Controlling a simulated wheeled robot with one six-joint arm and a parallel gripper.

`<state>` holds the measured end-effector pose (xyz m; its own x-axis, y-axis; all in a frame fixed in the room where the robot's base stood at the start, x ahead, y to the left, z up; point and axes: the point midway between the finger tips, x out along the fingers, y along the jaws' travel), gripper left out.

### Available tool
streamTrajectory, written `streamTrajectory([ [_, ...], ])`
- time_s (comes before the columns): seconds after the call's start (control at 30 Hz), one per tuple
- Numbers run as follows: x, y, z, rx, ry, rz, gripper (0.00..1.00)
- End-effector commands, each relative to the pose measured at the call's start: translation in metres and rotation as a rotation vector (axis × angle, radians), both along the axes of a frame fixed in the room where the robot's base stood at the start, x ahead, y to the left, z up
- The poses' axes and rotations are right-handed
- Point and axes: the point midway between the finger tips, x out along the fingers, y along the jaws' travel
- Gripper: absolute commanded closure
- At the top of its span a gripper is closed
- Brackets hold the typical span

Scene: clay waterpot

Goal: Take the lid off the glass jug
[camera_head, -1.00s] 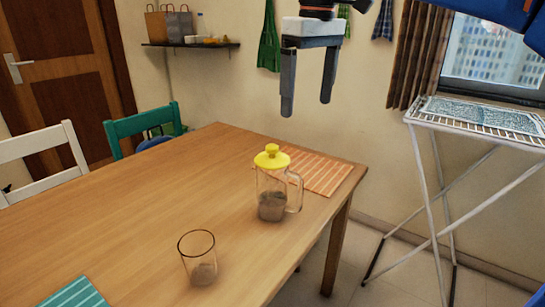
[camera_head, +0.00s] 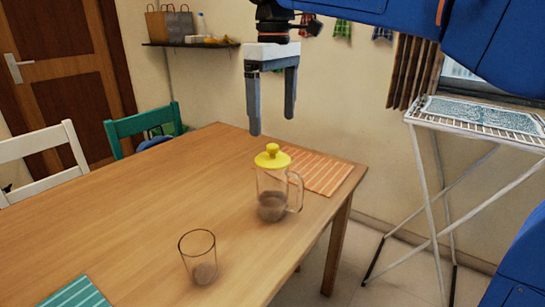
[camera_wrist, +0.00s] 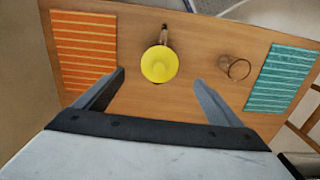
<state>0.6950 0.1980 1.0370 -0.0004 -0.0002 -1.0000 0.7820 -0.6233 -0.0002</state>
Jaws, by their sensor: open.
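The glass jug (camera_head: 271,208) stands upright on the wooden table, with dark contents in its lower part and a handle on its right side. Its yellow lid (camera_head: 272,158) with a round knob sits on top. My gripper (camera_head: 271,126) is open and empty, pointing down above the lid and apart from it. In the wrist view the lid (camera_wrist: 160,64) shows from above, ahead of and between the two fingers of my gripper (camera_wrist: 160,78). The lid hides most of the jug there.
A drinking glass (camera_head: 198,258) stands on the table (camera_head: 150,210) nearer the front. An orange striped placemat (camera_head: 322,172) lies behind the jug, a teal one (camera_head: 76,293) at the front left. A drying rack (camera_head: 470,118) stands at the right. The table's left part is clear.

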Motion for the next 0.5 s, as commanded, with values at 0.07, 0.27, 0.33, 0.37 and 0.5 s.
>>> streamTrajectory([
  [0.07,-0.001,-0.001,-0.013,0.0,0.001,0.0,0.11],
  [0.27,-0.001,0.0,-0.03,0.0,0.0,0.0,0.11],
  [0.33,0.0,0.0,-0.033,0.0,0.0,0.0,0.11],
  [0.37,0.0,0.0,-0.034,0.0,0.0,0.0,0.11],
  [0.5,0.001,0.001,-0.049,-0.001,0.002,0.0,0.11],
])
